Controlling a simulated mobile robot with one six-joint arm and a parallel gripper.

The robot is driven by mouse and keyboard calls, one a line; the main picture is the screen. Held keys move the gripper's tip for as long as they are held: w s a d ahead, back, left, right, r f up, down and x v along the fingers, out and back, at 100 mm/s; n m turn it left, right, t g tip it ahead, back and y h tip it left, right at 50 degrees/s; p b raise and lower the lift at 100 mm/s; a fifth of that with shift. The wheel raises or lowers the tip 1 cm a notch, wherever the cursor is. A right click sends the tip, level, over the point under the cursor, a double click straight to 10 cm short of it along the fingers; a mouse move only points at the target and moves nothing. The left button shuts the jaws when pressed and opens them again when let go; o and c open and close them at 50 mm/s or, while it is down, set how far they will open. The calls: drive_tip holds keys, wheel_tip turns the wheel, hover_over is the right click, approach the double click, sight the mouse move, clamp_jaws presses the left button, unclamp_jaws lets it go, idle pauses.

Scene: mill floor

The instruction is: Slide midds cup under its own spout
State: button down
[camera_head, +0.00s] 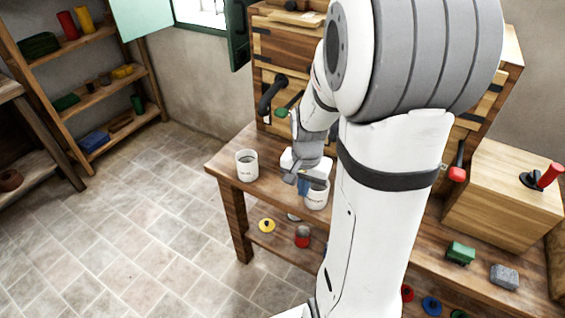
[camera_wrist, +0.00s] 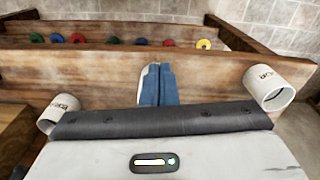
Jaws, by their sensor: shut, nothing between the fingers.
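A white labelled cup (camera_head: 247,166) stands upright near the left end of the wooden bench; it also shows at the right in the wrist view (camera_wrist: 283,84). A second white cup (camera_head: 317,198) stands beside my gripper, partly covered by it; a cup at the left of the wrist view (camera_wrist: 58,112) seems to be this one. Neither label reads clearly, so I cannot tell which is the midds cup. My gripper (camera_wrist: 156,86) is shut and empty, its blue fingers between the two cups. My arm hides much of the bench and the spouts.
The wooden mill cabinet (camera_head: 263,47) with a black handle (camera_head: 270,96) stands behind the bench (camera_head: 225,166). A green block (camera_head: 461,252) and a grey block (camera_head: 504,276) lie at the right. Coloured discs lie on the lower shelf. The floor at left is clear.

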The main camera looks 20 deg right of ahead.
sight(309, 207)
drive_tip(key=shift+m, duration=0.7)
drive_tip(key=f, duration=0.4)
drive_tip(key=d+f, duration=0.1)
drive_tip(key=f, duration=0.8)
drive_tip(key=shift+w+d+f, duration=0.15)
drive_tip(key=shift+w+d, duration=0.05)
drive_tip(key=shift+w, duration=0.05)
drive_tip(key=shift+w+d+p, duration=0.45)
drive_tip(key=shift+w+d, duration=0.45)
drive_tip(key=shift+d, duration=0.1)
drive_tip(key=shift+w+d, duration=0.45)
drive_tip(key=shift+d, duration=0.1)
